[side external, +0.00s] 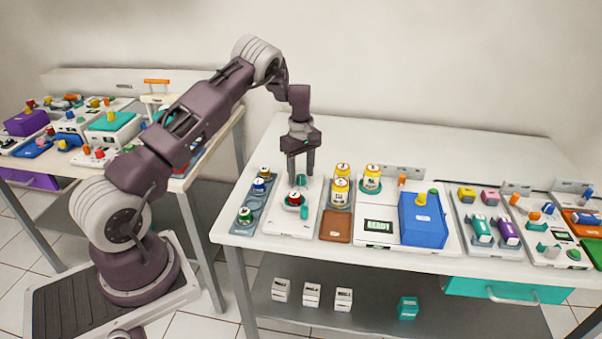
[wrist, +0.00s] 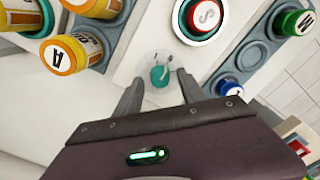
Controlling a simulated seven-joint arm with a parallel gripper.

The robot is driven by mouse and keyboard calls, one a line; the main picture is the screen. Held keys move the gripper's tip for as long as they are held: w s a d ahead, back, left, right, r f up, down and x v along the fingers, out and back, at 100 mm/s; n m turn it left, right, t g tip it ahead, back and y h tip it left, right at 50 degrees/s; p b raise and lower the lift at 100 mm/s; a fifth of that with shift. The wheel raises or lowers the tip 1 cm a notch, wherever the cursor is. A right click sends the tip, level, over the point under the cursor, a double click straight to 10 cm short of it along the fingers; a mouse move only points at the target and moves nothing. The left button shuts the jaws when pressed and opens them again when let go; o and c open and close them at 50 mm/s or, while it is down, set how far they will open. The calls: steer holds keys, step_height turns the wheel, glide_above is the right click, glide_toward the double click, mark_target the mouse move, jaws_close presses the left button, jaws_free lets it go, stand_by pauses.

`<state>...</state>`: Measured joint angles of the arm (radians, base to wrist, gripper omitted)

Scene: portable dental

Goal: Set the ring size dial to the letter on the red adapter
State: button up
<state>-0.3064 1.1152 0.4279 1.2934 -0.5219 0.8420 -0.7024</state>
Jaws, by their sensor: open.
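The red adapter (wrist: 203,14) sits in a round teal-rimmed seat on the white unit (side external: 288,222). Its pale top shows a letter that looks like S in the wrist view. It also shows in the side view (side external: 295,199), in front of my gripper. The ring size dial (wrist: 160,76) is a small teal knob on a pale round plate on the same unit. Marks on the plate are too small to read. My gripper (wrist: 161,79) points down with its fingers apart, one on each side of the knob. I cannot tell whether they touch it. Nothing is held.
A grey-blue rack (side external: 250,202) with yellow, blue and green capped pieces stands left of the unit. Yellow jars (side external: 341,190) stand close on the right. Further right are a READY display (side external: 379,226) and a blue box (side external: 422,222). The table behind is clear.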

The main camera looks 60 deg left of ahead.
steer(key=shift+f, duration=0.25)
jaws_close()
steer(key=shift+m, duration=0.3)
steer(key=m, duration=0.3)
steer(key=shift+m, duration=0.3)
steer(key=shift+r+m, duration=0.1)
steer(key=shift+m, duration=2.2)
jaws_free()
